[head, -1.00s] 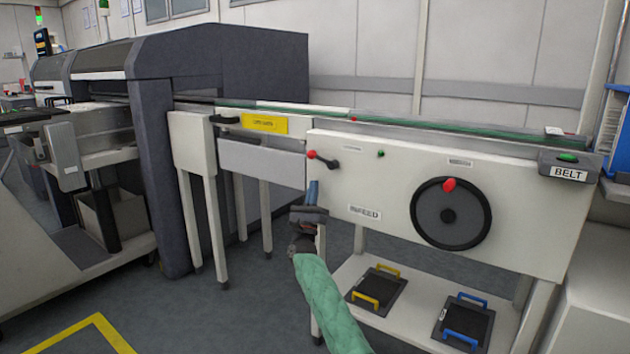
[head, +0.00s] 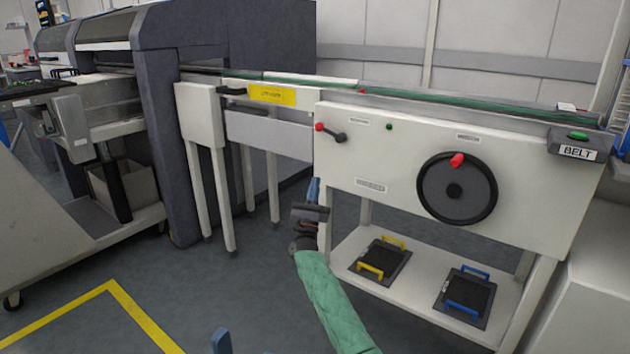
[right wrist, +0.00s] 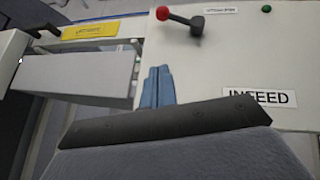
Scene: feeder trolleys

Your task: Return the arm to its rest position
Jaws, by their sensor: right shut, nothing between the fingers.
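My right gripper (head: 314,190) is in the head view, in front of the left edge of the white infeed panel (head: 400,200). Its green-sleeved arm comes up from the bottom. Its blue fingers are shut with nothing between them. In the right wrist view the shut fingers (right wrist: 157,86) point toward the panel, left of the INFEED label (right wrist: 259,97) and below the red-knobbed lever (right wrist: 180,18). I cannot tell whether they touch the panel. A small blue tip (head: 221,342) shows at the bottom edge of the head view, probably part of my left gripper; its jaws cannot be made out.
The panel carries a black handwheel (head: 457,188) with a red knob. A BELT button box (head: 577,147) is at its right end. A lower shelf (head: 350,250) holds two black plates with yellow and blue handles. Dark machine (head: 165,150) stands left; open floor (head: 200,290) lies in front.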

